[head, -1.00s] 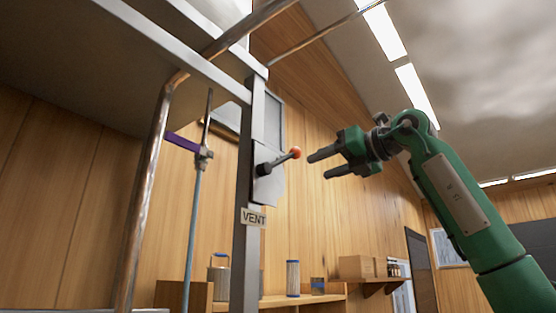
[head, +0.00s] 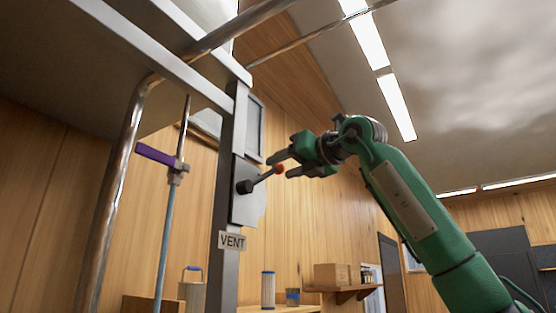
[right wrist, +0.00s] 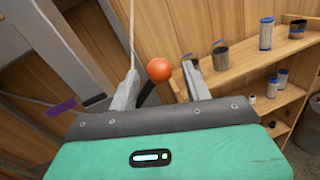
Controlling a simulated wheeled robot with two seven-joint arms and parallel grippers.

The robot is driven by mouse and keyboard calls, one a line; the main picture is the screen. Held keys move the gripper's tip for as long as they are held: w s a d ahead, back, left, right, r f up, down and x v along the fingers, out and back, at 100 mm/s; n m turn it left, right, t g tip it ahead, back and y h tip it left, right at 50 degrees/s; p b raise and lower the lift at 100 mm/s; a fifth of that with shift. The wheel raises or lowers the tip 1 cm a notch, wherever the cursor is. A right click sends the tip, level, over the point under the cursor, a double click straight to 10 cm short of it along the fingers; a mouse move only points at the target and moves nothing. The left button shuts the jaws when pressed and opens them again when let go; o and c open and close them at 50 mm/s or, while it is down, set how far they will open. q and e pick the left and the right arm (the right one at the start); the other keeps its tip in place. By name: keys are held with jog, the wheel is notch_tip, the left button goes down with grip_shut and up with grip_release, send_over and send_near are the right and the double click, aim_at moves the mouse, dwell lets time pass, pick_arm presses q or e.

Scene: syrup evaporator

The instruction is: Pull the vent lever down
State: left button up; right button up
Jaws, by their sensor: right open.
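The vent lever (head: 262,178) is a dark rod with an orange-red ball knob (head: 279,169), mounted on a grey plate (head: 248,207) on a metal post. The rod slants up to the right from its pivot. The "VENT" label (head: 232,241) is below it. My right gripper (head: 279,166) is open, with its fingertips around or close beside the knob. In the right wrist view the knob (right wrist: 159,69) shows between the two open fingers, with no visible contact on either side. My left gripper is not in view.
A bent metal pipe (head: 118,180) and a thin rod with a purple handle (head: 157,155) stand left of the post. Shelves (right wrist: 262,70) with cans, a filter and boxes (head: 334,274) run along the wooden wall.

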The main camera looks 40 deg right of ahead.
jog(key=shift+w+a+r+p, duration=0.1)
jog(key=shift+w+p, duration=0.05)
jog(key=shift+w, duration=0.35)
jog(key=shift+w+a+p, duration=0.1)
jog(key=shift+w+p, duration=0.05)
jog(key=shift+w, duration=0.6)
jog(key=shift+a, duration=0.1)
grip_shut()
jog(key=shift+w+d+f+m+b, duration=0.1)
jog(key=shift+d+f+m+b, duration=0.1)
jog(key=shift+f+m+b, duration=0.25)
jog(key=shift+w+d+f+m+b, duration=0.1)
jog(key=shift+d+f+m+b, duration=0.15)
jog(key=shift+f+b, duration=0.35)
notch_tip(320, 180, down, 13)
jog(key=m+g+y+b, duration=0.1)
jog(key=m+g+b, duration=0.1)
jog(key=m+b, duration=0.9)
jog(key=shift+s+a+g+y+b, duration=0.2)
jog(key=shift+a+g+y+b, duration=0.1)
jog(key=shift+a+y+b, duration=0.15)
jog(key=shift+f, duration=0.1)
